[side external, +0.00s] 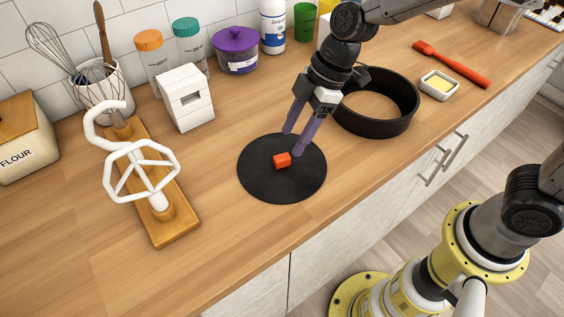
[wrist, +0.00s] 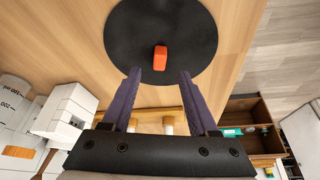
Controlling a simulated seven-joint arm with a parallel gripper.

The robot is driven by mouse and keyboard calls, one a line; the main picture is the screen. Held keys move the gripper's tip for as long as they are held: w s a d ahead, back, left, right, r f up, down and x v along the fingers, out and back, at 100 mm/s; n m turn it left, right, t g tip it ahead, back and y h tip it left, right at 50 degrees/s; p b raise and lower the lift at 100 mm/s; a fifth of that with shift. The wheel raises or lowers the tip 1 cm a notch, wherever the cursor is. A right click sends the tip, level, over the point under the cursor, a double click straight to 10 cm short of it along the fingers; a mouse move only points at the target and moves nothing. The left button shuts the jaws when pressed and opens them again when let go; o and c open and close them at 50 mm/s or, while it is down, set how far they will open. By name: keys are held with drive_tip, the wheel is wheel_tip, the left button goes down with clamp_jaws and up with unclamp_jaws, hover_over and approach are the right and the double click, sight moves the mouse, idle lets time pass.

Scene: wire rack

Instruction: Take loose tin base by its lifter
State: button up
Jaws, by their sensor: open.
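The loose tin base is a flat black disc (side external: 258,178) lying on the wooden counter. A small red-orange block, its lifter (side external: 282,160), stands up near its middle. In the wrist view the base (wrist: 190,25) is at the top, with the lifter (wrist: 160,58) just beyond the fingertips. My gripper (side external: 293,140) has two purple fingers and is open and empty. In the side view it hangs over the back right part of the base, close to the lifter. In the wrist view (wrist: 159,73) the lifter lies roughly in line with the gap between the fingers.
A black tin ring (side external: 378,128) stands right of the base. A wooden board with white beaters (side external: 172,222) and a white box (side external: 186,98) are on the left. A red brush (side external: 452,65) and butter dish (side external: 439,85) lie far right. Counter in front of the base is clear.

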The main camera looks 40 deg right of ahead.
sight(282, 156)
drive_tip(key=shift+x, duration=2.75)
clamp_jaws()
